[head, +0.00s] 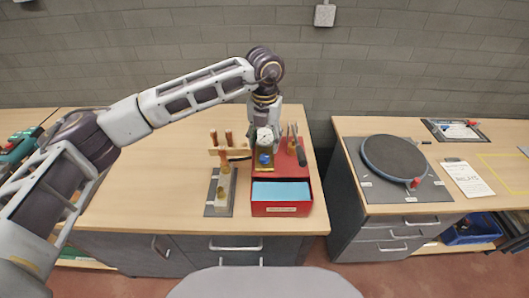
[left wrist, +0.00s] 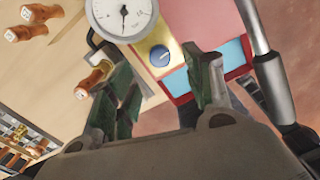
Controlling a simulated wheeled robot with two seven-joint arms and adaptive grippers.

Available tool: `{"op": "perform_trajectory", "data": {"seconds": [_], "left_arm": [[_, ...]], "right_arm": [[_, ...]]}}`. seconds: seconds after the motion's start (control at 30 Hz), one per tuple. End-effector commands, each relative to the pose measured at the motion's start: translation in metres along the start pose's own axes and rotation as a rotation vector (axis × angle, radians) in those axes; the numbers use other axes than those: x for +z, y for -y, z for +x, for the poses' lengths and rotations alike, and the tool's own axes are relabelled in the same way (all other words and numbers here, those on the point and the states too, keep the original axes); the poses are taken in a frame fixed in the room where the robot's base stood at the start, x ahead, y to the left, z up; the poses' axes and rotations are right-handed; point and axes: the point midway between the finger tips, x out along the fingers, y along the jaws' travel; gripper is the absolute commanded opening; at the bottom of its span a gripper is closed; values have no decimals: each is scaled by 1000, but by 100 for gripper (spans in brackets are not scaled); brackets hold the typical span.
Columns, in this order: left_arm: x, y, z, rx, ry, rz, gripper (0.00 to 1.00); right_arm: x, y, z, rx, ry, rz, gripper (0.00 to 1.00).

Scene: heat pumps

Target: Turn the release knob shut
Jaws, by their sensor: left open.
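A small blue knob (left wrist: 160,56) sits on a yellow-gold block (left wrist: 158,42) below a round white pressure gauge (left wrist: 123,14). In the head view the knob (head: 265,159) is at the front of the red box unit (head: 283,209), above its blue panel. My left gripper (left wrist: 162,78) is open, with its dark green fingers apart and nothing held between them. The knob appears beyond the gap between the fingertips, apart from them. In the head view my left gripper (head: 264,115) hangs above and behind the gauge. My right gripper is not in view.
A grey stand with copper-coloured parts (head: 223,180) stands just left of the red unit. A round dark turntable (head: 394,158) is on the right bench. The left bench top is largely clear.

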Motion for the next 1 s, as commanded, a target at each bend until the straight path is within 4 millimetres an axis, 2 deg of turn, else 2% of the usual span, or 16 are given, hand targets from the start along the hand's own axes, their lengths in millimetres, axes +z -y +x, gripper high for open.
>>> {"op": "perform_trajectory", "data": {"seconds": [0.3,0.5,0.9,1.0], "left_arm": [[-1,0,41,1,-3,0,52],[0,0,56,0,-1,0,52],[0,0,61,1,-1,0,52],[0,0,61,1,-1,0,40]], "right_arm": [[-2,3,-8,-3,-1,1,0],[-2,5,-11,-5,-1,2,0],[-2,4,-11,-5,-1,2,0],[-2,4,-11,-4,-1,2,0]]}}
